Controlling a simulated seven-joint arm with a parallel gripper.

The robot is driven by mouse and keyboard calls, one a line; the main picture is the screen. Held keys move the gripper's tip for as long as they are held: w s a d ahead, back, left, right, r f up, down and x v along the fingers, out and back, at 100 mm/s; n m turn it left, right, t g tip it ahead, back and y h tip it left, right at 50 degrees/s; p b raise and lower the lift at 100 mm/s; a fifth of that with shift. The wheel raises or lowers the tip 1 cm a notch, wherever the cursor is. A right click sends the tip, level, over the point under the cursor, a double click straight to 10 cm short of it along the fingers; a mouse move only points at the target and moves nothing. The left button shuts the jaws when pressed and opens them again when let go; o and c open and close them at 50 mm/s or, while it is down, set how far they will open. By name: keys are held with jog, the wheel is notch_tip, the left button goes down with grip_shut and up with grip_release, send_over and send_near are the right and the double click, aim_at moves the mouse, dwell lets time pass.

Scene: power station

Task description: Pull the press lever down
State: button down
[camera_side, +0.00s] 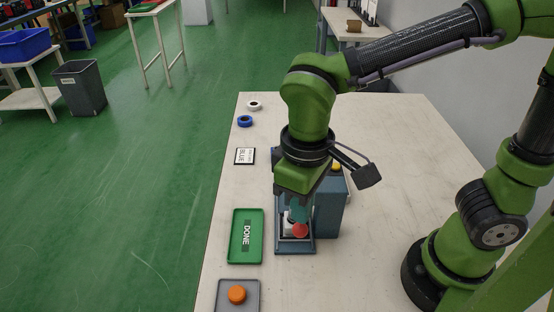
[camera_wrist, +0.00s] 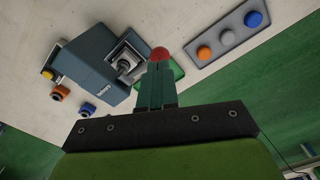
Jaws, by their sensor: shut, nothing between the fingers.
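The press (camera_side: 329,212) is a blue-grey machine on the table, partly hidden behind my gripper in the side view. It also shows at upper left in the wrist view (camera_wrist: 92,62). The press lever's red ball knob (camera_side: 300,231) sits at the front of the press. In the wrist view the red knob (camera_wrist: 159,53) shows just past my fingertips; the lever's shaft is hidden. My gripper (camera_side: 299,212) points down with its teal fingers shut and empty, close to the knob. I cannot tell whether they touch.
A green DONE tray (camera_side: 235,250) lies left of the press.

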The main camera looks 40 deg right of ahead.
aim_at(300, 227)
jog(key=shift+f, duration=0.1)
jog(key=shift+f, duration=2.2)
dwell(0.4)
jog(key=shift+f, duration=0.5)
dwell(0.3)
jog(key=shift+r, duration=3.8)
